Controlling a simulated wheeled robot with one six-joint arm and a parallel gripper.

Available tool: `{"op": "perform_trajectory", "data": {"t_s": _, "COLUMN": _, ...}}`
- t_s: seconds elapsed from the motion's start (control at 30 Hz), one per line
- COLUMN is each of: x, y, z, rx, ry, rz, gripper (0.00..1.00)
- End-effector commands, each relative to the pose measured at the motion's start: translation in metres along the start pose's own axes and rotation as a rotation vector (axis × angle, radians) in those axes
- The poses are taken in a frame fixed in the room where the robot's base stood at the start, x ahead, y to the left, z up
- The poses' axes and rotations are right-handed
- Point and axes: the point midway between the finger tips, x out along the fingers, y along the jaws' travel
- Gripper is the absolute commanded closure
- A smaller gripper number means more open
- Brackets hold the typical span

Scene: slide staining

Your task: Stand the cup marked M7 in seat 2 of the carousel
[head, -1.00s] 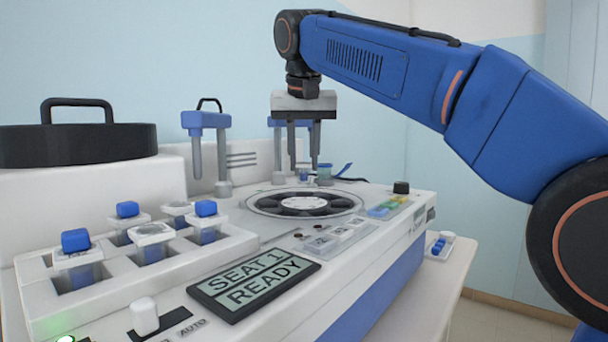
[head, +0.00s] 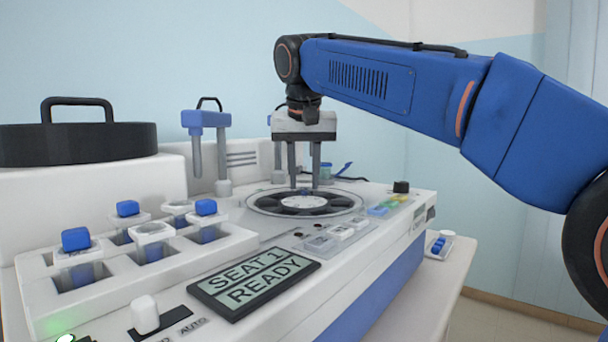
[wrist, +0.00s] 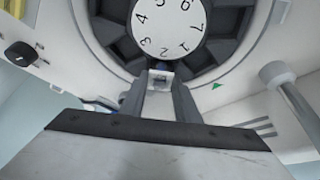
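My gripper (head: 304,187) points straight down over the far part of the carousel (head: 262,208). Its two fingers stand a little apart. A small white and blue cup (wrist: 160,75) shows at the fingertips in the wrist view and appears held between them. Its marking is not readable. In the wrist view the gripper (wrist: 160,84) is at the rim of the carousel (wrist: 110,42), near dark seats around a white numbered disc (wrist: 168,25). I cannot tell whether the cup touches a seat.
A white rack (head: 105,275) at the front left holds several blue-capped cups. A display (head: 253,283) reads "SEAT 1 READY". A blue-headed post (head: 222,150) stands left of my gripper, close to the carousel.

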Motion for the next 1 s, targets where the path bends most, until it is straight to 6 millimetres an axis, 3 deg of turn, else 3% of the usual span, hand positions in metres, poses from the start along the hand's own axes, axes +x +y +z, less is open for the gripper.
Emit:
{"op": "perform_trajectory", "data": {"t_s": 0.03, "x": 0.000, "y": 0.000, "z": 0.000, "rx": 0.000, "ry": 0.000, "rz": 0.000, "gripper": 0.60}}
{"op": "perform_trajectory", "data": {"t_s": 0.07, "x": 0.000, "y": 0.000, "z": 0.000, "rx": 0.000, "ry": 0.000, "rz": 0.000, "gripper": 0.53}}
{"op": "perform_trajectory", "data": {"t_s": 0.5, "x": -0.008, "y": 0.000, "z": -0.004, "rx": 0.000, "ry": 0.002, "rz": -0.001, "gripper": 0.53}}
{"op": "perform_trajectory", "data": {"t_s": 1.0, "x": -0.098, "y": -0.001, "z": -0.004, "rx": 0.000, "ry": 0.002, "rz": -0.002, "gripper": 0.53}}
